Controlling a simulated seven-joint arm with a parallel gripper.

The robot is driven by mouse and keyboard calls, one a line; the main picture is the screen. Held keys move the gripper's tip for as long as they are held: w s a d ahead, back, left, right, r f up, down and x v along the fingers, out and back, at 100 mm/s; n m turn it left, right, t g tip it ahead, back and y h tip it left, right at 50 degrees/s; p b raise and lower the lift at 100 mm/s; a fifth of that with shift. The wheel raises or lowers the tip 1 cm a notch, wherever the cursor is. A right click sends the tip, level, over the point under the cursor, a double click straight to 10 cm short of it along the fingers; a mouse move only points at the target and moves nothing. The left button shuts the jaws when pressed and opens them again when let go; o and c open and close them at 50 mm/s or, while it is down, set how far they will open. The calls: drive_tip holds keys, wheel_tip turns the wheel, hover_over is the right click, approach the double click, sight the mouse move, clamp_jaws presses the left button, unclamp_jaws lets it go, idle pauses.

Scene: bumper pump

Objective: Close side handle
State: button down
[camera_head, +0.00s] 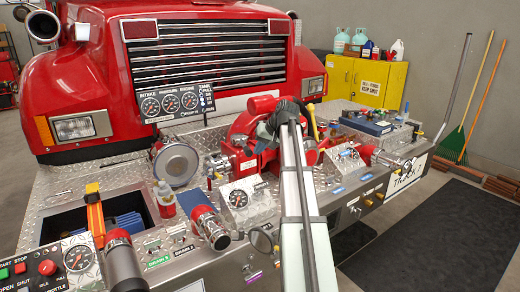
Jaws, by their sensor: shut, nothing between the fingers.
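My arm reaches from the bottom edge to the red pump (240,130) at the middle of the bumper. My gripper (268,137) is at the arm's far end, against the red pump in the picture; its fingertips are small and partly hidden. It is shut and empty. A yellow lever (313,122) stands up just right of the gripper; I cannot tell whether they touch. A yellow-orange handle with a black part (95,212) stands upright at the left. I cannot tell which of these is the side handle. My arm hides part of the pump and panel.
Red-ended pipe fittings (210,228) and a red bottle (165,200) stand on the front left. A round capped inlet (175,165) and gauges (172,102) are behind. A blue box (366,122) lies at right. The floor at right has a dark mat (440,240).

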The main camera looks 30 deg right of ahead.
drive_tip(key=shift+a, duration=0.1)
drive_tip(key=w+a+m+h, duration=0.5)
drive_tip(key=w+a+m, duration=0.3)
drive_tip(key=a, duration=0.6)
drive_tip(key=w+a+m+g+h, duration=0.3)
drive_tip(key=w+m, duration=0.5)
drive_tip(key=w, duration=1.2)
drive_tip(key=shift+a+m, duration=0.4)
drive_tip(key=shift+a, duration=0.1)
drive_tip(key=shift+w, duration=0.1)
